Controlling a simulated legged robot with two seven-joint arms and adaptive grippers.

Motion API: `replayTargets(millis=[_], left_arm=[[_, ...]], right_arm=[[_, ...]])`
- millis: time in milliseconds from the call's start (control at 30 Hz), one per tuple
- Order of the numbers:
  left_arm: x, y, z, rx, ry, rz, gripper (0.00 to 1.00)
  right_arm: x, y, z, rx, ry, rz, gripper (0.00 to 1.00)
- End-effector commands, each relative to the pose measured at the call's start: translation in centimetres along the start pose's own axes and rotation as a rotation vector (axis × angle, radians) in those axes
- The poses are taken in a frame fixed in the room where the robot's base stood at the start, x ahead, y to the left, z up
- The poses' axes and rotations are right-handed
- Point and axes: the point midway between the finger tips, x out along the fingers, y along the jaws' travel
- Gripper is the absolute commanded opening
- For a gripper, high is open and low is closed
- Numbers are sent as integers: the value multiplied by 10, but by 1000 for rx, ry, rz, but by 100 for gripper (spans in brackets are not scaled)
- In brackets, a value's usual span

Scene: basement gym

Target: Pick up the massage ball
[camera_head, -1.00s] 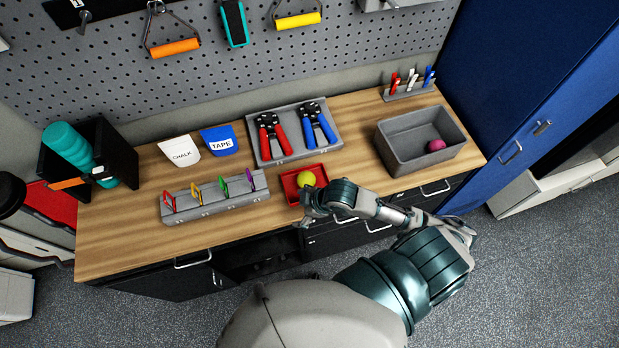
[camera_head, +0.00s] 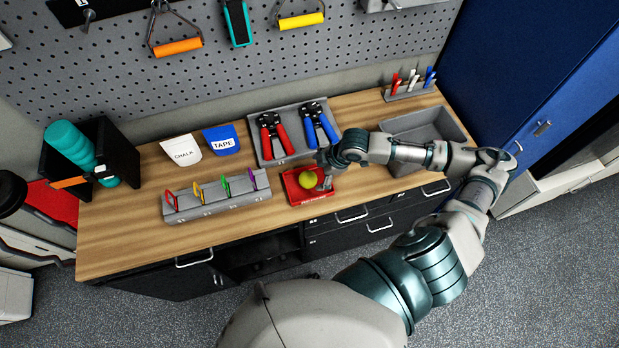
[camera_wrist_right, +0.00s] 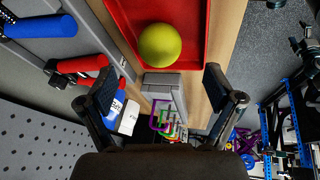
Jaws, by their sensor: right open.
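A yellow-green ball (camera_head: 306,180), the likely massage ball, lies in a small red tray (camera_head: 299,200) at the front of the wooden bench. In the right wrist view the ball (camera_wrist_right: 160,45) sits in the red tray (camera_wrist_right: 124,12), beyond the fingertips. My right gripper (camera_head: 324,172) is at the right side of the ball, over the tray's right part. In the wrist view the right gripper (camera_wrist_right: 158,82) has its two fingers spread wide with nothing between them. Whether a finger touches the ball, I cannot tell. My left gripper is out of view.
A grey bin (camera_head: 447,117) stands at the right, partly behind my forearm. Red and blue grip tools (camera_head: 270,135) lie in a grey tray behind the red one. A grey rack with coloured clips (camera_head: 216,204) stands to the left. Bare wood lies at the bench's left.

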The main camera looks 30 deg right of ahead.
Motion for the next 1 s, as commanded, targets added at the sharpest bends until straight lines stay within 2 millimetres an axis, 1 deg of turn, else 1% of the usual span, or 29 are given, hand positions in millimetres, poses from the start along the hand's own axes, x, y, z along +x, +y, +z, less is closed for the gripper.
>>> replayTargets(millis=[33,100,233,367,500,600,733,867,900,967,1000], left_arm=[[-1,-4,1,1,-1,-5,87],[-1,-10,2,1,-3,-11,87],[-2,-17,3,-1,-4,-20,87],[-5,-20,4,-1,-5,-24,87],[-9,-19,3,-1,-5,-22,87],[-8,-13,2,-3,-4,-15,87],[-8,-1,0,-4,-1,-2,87],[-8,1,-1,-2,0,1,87],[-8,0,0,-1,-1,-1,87],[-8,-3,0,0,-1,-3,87],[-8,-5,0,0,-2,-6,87]], right_arm=[[10,-1,0,1,2,-3,91],[20,0,1,1,2,-2,91],[30,2,6,3,4,-2,91],[42,3,6,3,5,-4,91],[65,5,5,5,7,-5,91],[78,4,4,3,4,-4,91],[83,3,3,1,2,-2,91],[83,2,1,-1,1,0,91],[83,2,0,-1,1,0,89],[83,2,0,-1,1,0,74],[83,2,1,-1,1,0,64]])
